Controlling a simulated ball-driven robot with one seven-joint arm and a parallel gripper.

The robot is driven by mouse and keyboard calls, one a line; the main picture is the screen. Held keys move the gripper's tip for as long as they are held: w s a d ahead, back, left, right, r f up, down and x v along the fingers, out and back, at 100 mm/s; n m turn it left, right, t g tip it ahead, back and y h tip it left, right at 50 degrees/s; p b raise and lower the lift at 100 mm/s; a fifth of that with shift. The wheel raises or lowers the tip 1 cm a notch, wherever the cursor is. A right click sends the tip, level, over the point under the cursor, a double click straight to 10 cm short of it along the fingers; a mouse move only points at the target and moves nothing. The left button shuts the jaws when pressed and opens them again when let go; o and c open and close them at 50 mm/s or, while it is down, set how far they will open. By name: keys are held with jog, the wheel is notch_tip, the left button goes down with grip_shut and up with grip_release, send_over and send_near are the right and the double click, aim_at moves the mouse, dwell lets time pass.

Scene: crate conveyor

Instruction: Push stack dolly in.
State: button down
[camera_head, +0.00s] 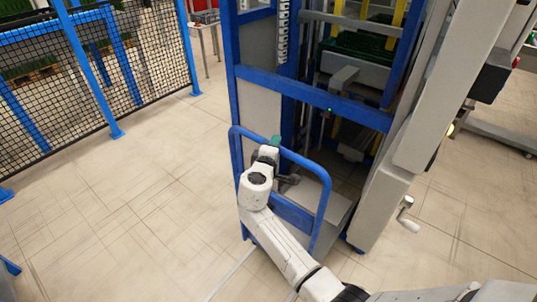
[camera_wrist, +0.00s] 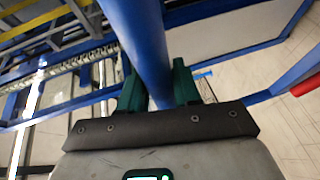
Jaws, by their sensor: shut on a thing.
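The stack dolly shows by its blue tubular push handle (camera_head: 323,198), a tall rounded loop at the front of the blue-framed conveyor machine (camera_head: 312,98). My gripper (camera_head: 274,143) is at the top bar of this loop, left of its middle. In the wrist view, the green fingers of my gripper (camera_wrist: 158,88) are on both sides of the blue handle tube (camera_wrist: 138,35), shut on it. The dolly's base and wheels are mostly hidden behind the handle and my arm. I cannot tell how far it is inside the machine.
A grey sloped panel (camera_head: 310,195) is behind the handle. A grey slanted column with a crank handle (camera_head: 405,215) stands close on the right. A black mesh fence with blue posts (camera_head: 90,75) is at the left. The tiled floor (camera_head: 130,210) at left is clear.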

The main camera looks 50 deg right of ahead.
jog(key=shift+d, duration=0.2)
jog(key=c, duration=0.9)
grip_release()
jog(key=shift+d, duration=0.15)
jog(key=b+v, duration=0.1)
jog(key=v, duration=1)
jog(key=s+a+f+m+g+y, duration=0.35)
jog(key=s+f+y, duration=0.25)
jog(key=s+f, duration=0.55)
jog(key=s+a+f+y, duration=0.1)
jog(key=s+a+y, duration=0.2)
jog(key=s+a, duration=0.1)
jog(key=s+a+f+g+y, duration=0.1)
jog(key=s+a+y, duration=0.1)
jog(key=s+a, duration=0.2)
jog(key=s+a+f+y, duration=0.1)
jog(key=s+a+y, duration=0.2)
jog(key=s, duration=0.3)
jog(key=shift+a+f+m+g+y, duration=0.3)
jog(key=shift+a+f+m+g, duration=0.05)
jog(key=shift+a, duration=0.4)
